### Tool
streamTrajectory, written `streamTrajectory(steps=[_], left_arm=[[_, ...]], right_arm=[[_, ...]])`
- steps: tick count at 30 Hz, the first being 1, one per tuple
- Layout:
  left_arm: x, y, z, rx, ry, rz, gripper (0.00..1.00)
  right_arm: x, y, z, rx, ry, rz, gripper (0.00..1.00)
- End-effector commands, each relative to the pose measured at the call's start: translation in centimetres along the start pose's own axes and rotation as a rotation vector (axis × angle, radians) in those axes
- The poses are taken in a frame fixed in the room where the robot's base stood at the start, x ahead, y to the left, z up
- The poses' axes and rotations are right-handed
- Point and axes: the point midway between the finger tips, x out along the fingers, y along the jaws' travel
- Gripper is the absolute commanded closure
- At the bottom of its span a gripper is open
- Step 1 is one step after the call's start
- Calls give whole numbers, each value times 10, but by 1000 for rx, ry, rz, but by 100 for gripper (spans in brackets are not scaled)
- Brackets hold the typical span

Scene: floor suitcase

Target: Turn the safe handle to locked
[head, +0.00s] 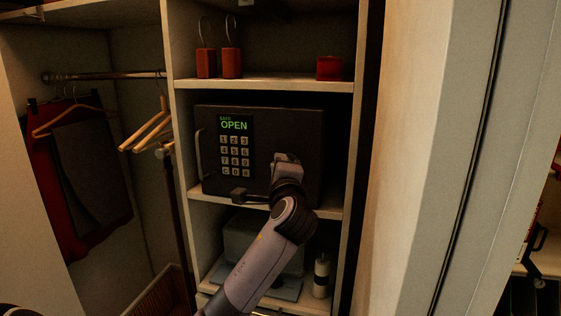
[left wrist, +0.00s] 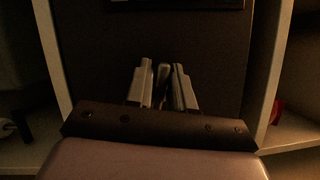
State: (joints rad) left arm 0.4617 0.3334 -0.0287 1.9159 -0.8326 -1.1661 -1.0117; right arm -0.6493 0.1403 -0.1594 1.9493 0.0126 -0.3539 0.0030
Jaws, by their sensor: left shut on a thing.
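The dark safe (head: 260,125) stands on the middle shelf of the closet with its front closed or nearly so. Its keypad panel (head: 235,148) has a green display reading OPEN. A pale vertical bar handle (head: 199,152) shows at the safe's left edge. My left gripper (head: 287,160) is at the right part of the safe's front and covers what it holds in the head view. In the left wrist view, its two fingers (left wrist: 160,88) are closed around a narrow upright piece, the safe handle (left wrist: 162,75). My right gripper is not in view.
Red-brown blocks with hooks (head: 206,64) and a red box (head: 330,69) sit on the shelf above. Hangers and clothes (head: 90,170) hang at left; a pale wall panel (head: 410,150) is at right.

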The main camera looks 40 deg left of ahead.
Motion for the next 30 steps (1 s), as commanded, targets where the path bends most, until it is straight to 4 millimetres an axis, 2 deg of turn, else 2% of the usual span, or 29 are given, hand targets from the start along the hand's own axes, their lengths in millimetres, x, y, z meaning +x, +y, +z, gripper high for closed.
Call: streamTrajectory(steps=[12,29,30], left_arm=[[0,2,0,-185,-1,78,100],[0,3,0,-212,0,88,100],[0,3,0,-212,0,88,71]], right_arm=[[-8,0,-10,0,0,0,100],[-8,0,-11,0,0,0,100],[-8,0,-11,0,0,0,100]])
